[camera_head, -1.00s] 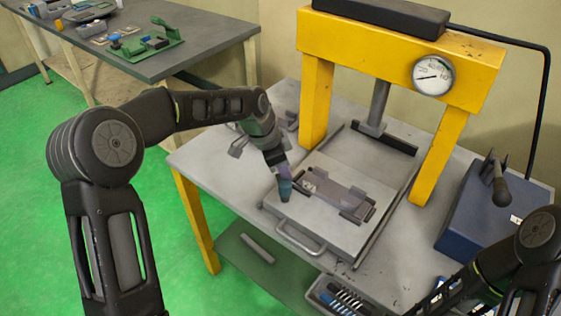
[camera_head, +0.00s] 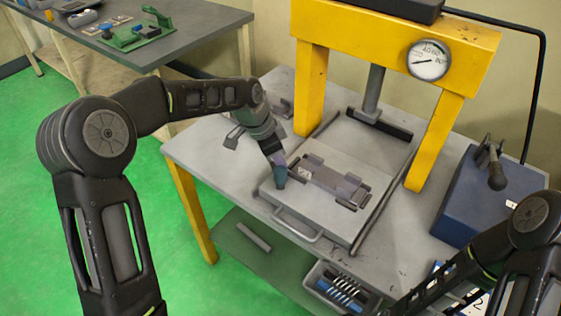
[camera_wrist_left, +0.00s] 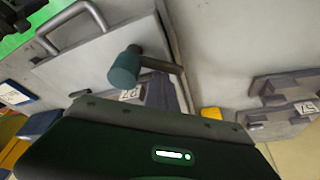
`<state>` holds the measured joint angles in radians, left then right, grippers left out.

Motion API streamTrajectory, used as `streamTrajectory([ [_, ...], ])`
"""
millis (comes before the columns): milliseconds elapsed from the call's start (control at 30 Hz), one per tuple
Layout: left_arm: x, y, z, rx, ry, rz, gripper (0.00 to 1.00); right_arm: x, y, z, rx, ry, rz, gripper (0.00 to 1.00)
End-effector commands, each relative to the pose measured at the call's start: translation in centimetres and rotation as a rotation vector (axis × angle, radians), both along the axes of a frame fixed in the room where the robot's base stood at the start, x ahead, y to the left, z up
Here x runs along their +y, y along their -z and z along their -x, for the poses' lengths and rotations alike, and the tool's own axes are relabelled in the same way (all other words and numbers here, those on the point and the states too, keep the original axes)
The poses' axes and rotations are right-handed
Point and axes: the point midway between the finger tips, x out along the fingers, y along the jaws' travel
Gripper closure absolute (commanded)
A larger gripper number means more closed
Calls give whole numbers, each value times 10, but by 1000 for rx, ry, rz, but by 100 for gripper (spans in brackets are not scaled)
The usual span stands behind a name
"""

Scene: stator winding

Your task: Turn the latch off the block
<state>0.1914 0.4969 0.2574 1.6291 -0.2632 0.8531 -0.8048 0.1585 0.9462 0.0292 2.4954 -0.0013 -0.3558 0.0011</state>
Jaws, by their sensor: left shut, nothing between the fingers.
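The latch shows in the left wrist view as a teal knob (camera_wrist_left: 125,68) on a short grey arm (camera_wrist_left: 165,67). In the head view the teal knob (camera_head: 279,174) stands at the near left of the plate. The grey block (camera_head: 330,179) lies flat on the plate. Its labelled end (camera_wrist_left: 150,92) shows beside the latch arm in the wrist view; I cannot tell how far the arm overlaps it. My left gripper (camera_head: 275,158) is shut and empty, right at the knob; I cannot tell if they touch. My right gripper is out of view.
The block lies on a sliding plate with a front handle (camera_head: 299,229), before a yellow press (camera_head: 309,85). Grey fixtures (camera_wrist_left: 285,105) show in the wrist view. A blue box (camera_head: 475,200) stands at right, and a tool bin (camera_head: 318,278) is below.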

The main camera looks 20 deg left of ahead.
Motion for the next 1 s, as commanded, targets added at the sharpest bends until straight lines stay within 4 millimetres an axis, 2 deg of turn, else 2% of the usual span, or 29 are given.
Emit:
streamTrajectory([
  [267,4,2,1,-2,-88,-1,100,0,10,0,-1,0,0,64],
  [600,14,2,8,-2,-337,-1,100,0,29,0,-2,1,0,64],
  [1000,23,0,15,-1,-334,0,100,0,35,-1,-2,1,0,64],
])
